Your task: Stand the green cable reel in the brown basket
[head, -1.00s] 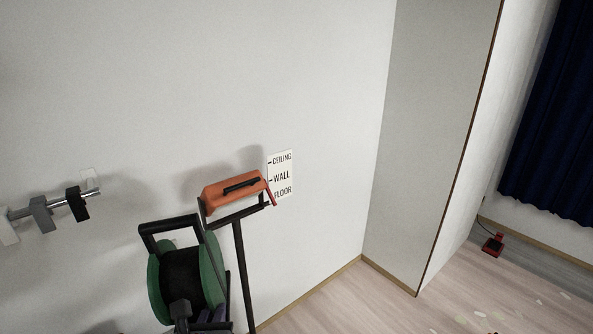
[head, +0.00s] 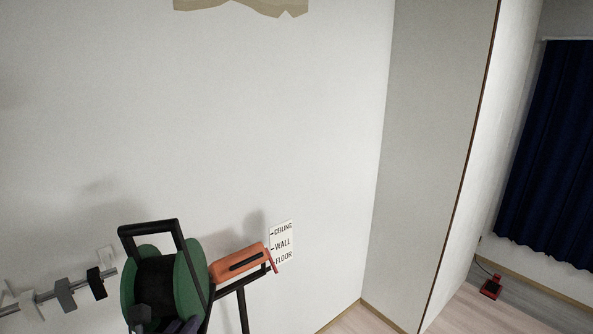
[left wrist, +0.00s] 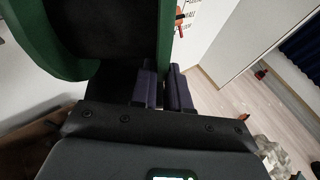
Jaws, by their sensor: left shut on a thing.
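The green cable reel (head: 191,290) hangs low at the left of the head view, with a black drum between green discs and a black frame and handle. My left gripper (head: 178,326) is at its lower edge, dark purple fingers partly cut off by the frame. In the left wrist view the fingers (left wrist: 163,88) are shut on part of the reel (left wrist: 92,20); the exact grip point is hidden. A brown surface (left wrist: 35,132) shows at the lower left of that view; I cannot tell whether it is the basket. My right gripper is out of view.
An orange box (head: 229,264) on a dark stand is just right of the reel, close in the picture. A wall rail with clamps (head: 65,293) is at the left. A sign (head: 283,243) hangs on the wall. A red object (head: 491,287) lies by the curtain (head: 548,160).

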